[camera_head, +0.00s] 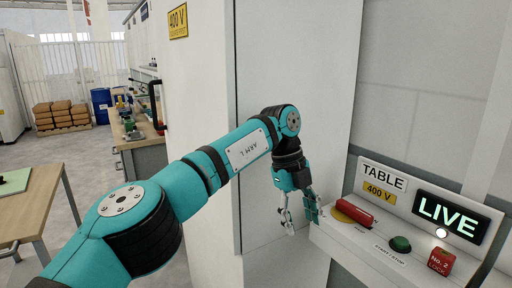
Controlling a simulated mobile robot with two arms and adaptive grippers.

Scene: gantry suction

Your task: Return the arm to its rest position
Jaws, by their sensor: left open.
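I see nothing between the fingers. My right arm and gripper are not in view.
The panel bears a red handle (352,214) on a yellow base, a green button (400,244), a red "No. 2 LOCK" block (441,261) and a lit "LIVE" sign (447,216). A pale cabinet (205,90) stands behind the arm. A wooden table (38,203) is at left.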

